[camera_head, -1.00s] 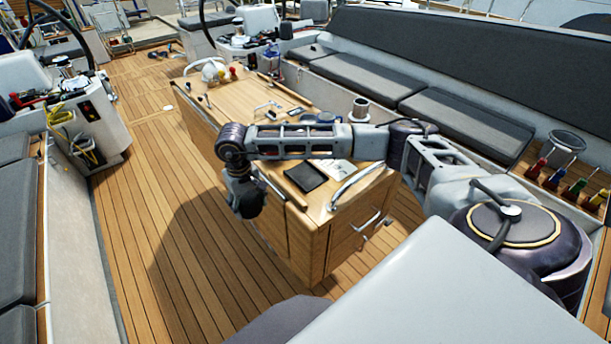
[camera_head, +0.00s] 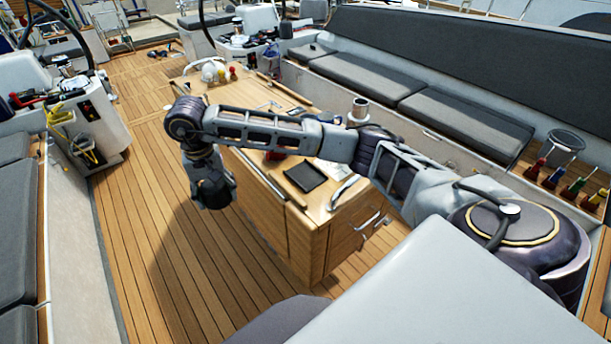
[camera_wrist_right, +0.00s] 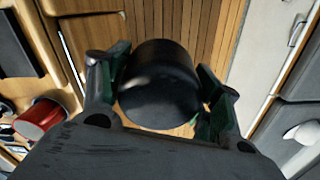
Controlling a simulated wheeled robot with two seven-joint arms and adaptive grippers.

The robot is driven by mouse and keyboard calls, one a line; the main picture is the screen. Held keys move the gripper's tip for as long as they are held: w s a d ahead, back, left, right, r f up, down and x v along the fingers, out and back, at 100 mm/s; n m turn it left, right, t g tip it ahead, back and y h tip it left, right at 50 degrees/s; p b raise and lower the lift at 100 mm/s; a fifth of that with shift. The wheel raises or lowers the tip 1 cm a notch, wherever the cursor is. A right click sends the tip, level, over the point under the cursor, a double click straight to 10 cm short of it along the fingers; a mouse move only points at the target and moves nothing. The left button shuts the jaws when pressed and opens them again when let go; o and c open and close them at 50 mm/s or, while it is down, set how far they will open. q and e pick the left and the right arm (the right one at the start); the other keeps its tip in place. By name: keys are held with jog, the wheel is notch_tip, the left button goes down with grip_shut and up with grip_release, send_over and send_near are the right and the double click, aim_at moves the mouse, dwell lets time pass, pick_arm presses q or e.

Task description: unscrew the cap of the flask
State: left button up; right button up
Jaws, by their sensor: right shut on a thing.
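My right gripper (camera_head: 212,192) hangs over the deck, left of the wooden table, at the end of my bent right arm. In the right wrist view its two fingers (camera_wrist_right: 160,100) are shut on a black cylindrical thing (camera_wrist_right: 155,75). One finger presses on each side of it. I cannot tell whether this is the flask, its cap or both, as no seam or thread shows. In the head view the held thing does not stand out from the dark gripper. My left gripper is not in view.
The wooden table (camera_head: 315,225) carries a black tray (camera_head: 304,176), a metal rail and small items. A red round thing (camera_wrist_right: 40,118) shows at left in the wrist view. Grey benches (camera_head: 455,117) line the right. The deck (camera_head: 140,240) left of the table is open.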

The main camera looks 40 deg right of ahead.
jog(key=m, duration=0.1)
jog(key=r+m, duration=0.1)
jog(key=shift+d+r+m, duration=0.15)
jog(key=shift+d+m, duration=0.1)
jog(key=shift+m, duration=0.05)
jog(key=m, duration=0.2)
jog(key=d+m, duration=0.1)
jog(key=m, duration=0.1)
jog(key=shift+s+d+r, duration=0.1)
jog(key=shift+d+r, duration=0.05)
jog(key=shift+r, duration=0.2)
jog(key=m, duration=0.2)
jog(key=d+m, duration=0.1)
jog(key=m, duration=0.2)
jog(key=shift+s+d+m, duration=0.3)
jog(key=shift+s, duration=0.1)
jog(key=m, duration=0.3)
jog(key=shift+s+d+m, duration=0.2)
jog(key=shift+d+m, duration=0.15)
jog(key=shift+m, duration=0.05)
jog(key=shift+m, duration=0.6)
